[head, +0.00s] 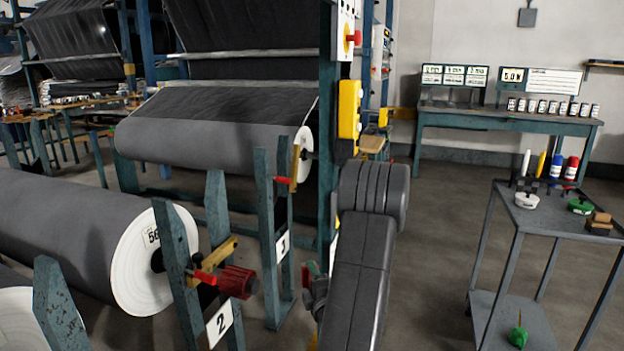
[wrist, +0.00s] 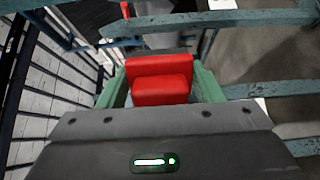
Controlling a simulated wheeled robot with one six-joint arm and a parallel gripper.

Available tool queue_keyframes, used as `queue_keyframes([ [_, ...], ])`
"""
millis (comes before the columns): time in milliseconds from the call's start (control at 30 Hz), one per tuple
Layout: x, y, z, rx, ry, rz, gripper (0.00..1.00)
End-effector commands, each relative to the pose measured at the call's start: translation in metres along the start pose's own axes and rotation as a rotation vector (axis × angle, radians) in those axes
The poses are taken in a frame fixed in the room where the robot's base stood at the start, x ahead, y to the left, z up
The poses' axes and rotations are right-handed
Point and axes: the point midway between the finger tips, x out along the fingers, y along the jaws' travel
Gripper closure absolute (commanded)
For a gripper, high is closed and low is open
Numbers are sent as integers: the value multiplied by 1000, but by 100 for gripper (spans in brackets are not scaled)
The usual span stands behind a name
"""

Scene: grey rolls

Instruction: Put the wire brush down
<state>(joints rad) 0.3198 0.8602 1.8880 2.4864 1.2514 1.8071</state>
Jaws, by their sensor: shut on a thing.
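My gripper (wrist: 162,88) shows in the wrist view with a green finger on each side, shut on a red block-like thing. I take this to be the wire brush (wrist: 160,80); its stepped red body shows, but no bristles are visible. It is held in the air, with the floor and blue-green rails beyond it. In the head view my dark grey arm hangs down in the middle. It hides most of my gripper, and only small red and green bits show beside the lower arm.
A grey trolley (head: 545,222) at the right bears markers, tape rolls and a brown block (head: 600,222); its top has some bare room. A bench (head: 510,115) with cans stands behind. Large grey rolls (head: 75,235) on blue-green stands fill the left. Floor is clear between arm and trolley.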

Motion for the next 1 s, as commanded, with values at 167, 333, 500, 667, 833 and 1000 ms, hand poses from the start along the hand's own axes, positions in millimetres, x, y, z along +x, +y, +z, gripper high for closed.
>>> queue_keyframes([
  [167, 0, 50, 0, 0, 2, 1, 59],
  [333, 0, 84, 0, -1, 3, 1, 59],
  [500, 0, 119, 0, -1, 3, 1, 59],
  [667, 0, 152, 0, -1, 3, 1, 59],
  [833, 0, 187, 0, -1, 3, 1, 59],
  [1000, 0, 220, 0, -1, 3, 1, 59],
])
